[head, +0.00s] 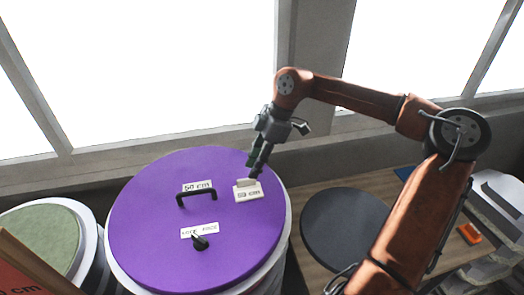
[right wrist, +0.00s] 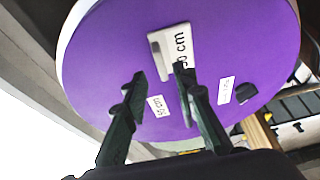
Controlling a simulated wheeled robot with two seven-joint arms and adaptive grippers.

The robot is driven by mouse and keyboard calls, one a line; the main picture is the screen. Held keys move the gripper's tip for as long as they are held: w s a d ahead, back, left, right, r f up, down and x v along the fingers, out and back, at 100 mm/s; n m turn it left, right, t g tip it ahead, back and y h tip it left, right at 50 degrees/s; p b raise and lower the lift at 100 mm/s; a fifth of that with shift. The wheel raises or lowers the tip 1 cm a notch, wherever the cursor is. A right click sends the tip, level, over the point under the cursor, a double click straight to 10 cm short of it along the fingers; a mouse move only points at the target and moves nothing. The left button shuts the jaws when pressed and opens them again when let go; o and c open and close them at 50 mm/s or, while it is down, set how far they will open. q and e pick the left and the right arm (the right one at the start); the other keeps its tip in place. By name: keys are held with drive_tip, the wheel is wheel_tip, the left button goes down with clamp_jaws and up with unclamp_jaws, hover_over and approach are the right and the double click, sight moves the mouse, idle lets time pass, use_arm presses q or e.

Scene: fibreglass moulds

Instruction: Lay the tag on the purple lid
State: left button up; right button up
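The purple lid (head: 140,215) is a large round disc on a white-rimmed drum in the head view; it also fills the upper right wrist view (right wrist: 110,50). The tag (head: 248,194) is a small white plate with a raised grip and black text. It appears to lie flat on the lid's right part, and shows in the right wrist view (right wrist: 183,38). My right gripper (head: 253,171) is just above and behind the tag. In the right wrist view its fingers (right wrist: 160,84) are apart, with the raised grip beyond the gap. I cannot tell about contact. My left gripper is out of view.
The lid carries a black handle (head: 196,194), a black knob (head: 200,243) and two white labels. A green-topped drum (head: 45,238) stands left. A dark round disc (head: 345,225) lies on the wooden table to the right, with an orange item (head: 469,233) beyond. Windows line the back.

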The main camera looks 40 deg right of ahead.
drive_tip(key=b+v, duration=0.1)
drive_tip(key=v, duration=0.6)
drive_tip(key=shift+b, duration=0.3)
